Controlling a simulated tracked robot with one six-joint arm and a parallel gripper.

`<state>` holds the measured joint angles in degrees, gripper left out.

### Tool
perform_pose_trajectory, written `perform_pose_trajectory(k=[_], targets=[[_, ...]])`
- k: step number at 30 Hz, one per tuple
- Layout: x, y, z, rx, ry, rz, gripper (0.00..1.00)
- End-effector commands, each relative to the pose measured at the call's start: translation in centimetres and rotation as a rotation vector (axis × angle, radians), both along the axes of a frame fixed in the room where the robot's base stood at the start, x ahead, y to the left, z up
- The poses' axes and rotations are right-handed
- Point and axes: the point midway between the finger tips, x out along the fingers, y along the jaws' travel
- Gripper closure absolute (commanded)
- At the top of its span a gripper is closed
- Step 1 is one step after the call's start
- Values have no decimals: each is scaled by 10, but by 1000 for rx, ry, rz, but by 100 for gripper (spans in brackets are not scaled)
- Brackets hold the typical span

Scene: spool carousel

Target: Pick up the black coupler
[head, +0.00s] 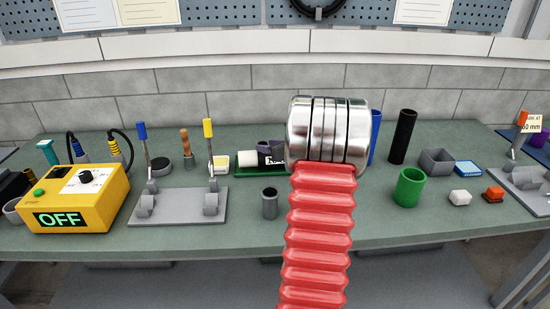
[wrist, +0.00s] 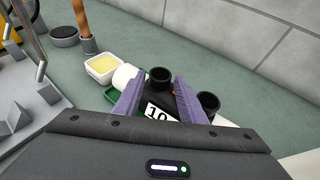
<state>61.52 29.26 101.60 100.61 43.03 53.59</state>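My gripper (wrist: 157,82) shows two purple fingers, spread apart, in the wrist view. A black part with an open round end (wrist: 160,76), likely the black coupler, lies at and between the fingertips; small gaps seem to remain on both sides. A white label reading "10" (wrist: 158,112) shows below it, partly cut off by the right finger. Another black open-ended round part (wrist: 208,102) is just right of the right finger; I cannot tell if the two belong together. In the head view my silver wrist and red arm hide most of this spot; a dark, white-lettered piece (head: 270,157) shows beside them.
A green tray (head: 244,171) with a white cylinder (head: 247,158) is beside the gripper. A grey cylinder (head: 270,204) stands in front. A tall black tube (head: 403,137) and green cup (head: 410,188) stand right. The wall is behind.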

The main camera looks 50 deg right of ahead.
Motion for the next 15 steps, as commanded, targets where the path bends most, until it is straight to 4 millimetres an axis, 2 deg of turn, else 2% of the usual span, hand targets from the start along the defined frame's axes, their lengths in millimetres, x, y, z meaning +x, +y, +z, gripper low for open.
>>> perform_pose_trajectory(k=[5,15], targets=[[14,-3,-6,0,0,1,63],[15,-4,-6,0,-1,0,63]])
